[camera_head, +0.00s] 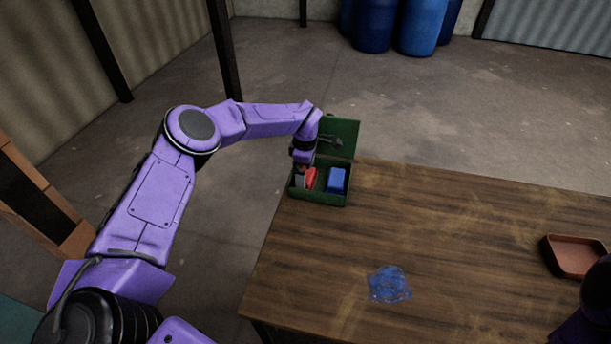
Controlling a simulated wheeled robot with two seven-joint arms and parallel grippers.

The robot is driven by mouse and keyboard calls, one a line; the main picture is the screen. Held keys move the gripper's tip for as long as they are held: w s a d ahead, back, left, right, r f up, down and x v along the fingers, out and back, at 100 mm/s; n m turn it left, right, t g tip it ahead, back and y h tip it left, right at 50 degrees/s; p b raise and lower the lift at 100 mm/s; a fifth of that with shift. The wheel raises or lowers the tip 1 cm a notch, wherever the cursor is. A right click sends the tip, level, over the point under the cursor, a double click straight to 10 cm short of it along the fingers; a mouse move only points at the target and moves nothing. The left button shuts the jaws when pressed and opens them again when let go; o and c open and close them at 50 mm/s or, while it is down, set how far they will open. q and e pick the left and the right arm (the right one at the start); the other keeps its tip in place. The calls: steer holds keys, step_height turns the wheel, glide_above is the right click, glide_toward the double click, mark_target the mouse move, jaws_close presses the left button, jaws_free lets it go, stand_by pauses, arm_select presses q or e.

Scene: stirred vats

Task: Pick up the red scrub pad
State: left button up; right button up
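The red scrub pad (310,178) is in an open green box (322,199) at the far left corner of the wooden table. Only part of the pad shows, as my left gripper (302,168) is over that side of the box, right at the pad. The fingers are small and dark, and I cannot tell whether they are open or shut on the pad. A dark purple part, probably my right arm, shows at the lower right edge. The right gripper itself is not visible.
A blue block (336,180) sits in the right part of the green box, and a pale grey piece (300,181) lies beside the pad. The box's lid (340,138) stands raised behind. A blue smear (389,284) and a reddish tray (574,257) are on the otherwise clear table.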

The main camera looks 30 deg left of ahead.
arm_select(q)
steer(key=shift+f, duration=0.25)
steer(key=shift+s+d+r, duration=0.1)
steer(key=shift+s+r, duration=0.1)
steer(key=shift+r, duration=0.05)
steer(key=shift+c, duration=0.3)
steer(key=c, duration=0.7)
